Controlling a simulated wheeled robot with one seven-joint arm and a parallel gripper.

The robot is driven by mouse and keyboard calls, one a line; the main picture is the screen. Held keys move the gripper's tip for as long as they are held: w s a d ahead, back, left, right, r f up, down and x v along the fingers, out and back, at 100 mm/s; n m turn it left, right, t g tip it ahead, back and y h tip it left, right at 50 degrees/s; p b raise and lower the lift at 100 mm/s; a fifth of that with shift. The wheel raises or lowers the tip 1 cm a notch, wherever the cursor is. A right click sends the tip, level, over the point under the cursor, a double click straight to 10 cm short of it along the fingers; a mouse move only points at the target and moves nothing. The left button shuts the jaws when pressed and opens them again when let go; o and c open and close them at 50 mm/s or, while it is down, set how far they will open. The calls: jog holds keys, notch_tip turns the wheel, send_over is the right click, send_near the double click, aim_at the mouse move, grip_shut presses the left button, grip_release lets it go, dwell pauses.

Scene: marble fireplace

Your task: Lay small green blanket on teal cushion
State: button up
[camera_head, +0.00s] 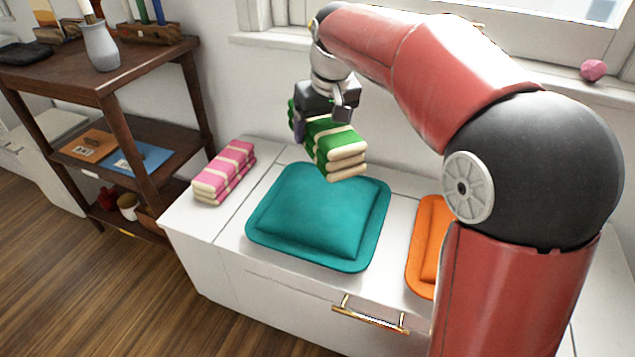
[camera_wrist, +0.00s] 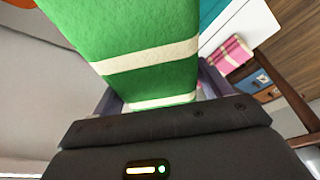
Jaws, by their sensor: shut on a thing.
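The small green blanket (camera_head: 333,144), folded with cream stripes, is held in the air by my gripper (camera_head: 318,122). The gripper is shut on its far left part. The blanket hangs above the back edge of the teal cushion (camera_head: 318,215) and hides a little of it; the two look apart. The teal cushion lies flat on the white cabinet top and has nothing on it. In the wrist view the blanket (camera_wrist: 135,50) fills the middle between the fingers, and a strip of teal (camera_wrist: 210,14) shows at the top.
A folded pink striped blanket (camera_head: 224,172) lies left of the teal cushion. An orange cushion (camera_head: 428,240) lies to the right, partly hidden by my arm. A dark wooden shelf (camera_head: 105,85) with a grey vase (camera_head: 100,45) stands at left. A window sill (camera_head: 275,38) runs behind.

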notch_tip(320, 180, down, 13)
jog(key=shift+f+b, duration=0.2)
jog(key=shift+b, duration=0.5)
jog(key=shift+f, duration=0.15)
jog(key=o, duration=1.1)
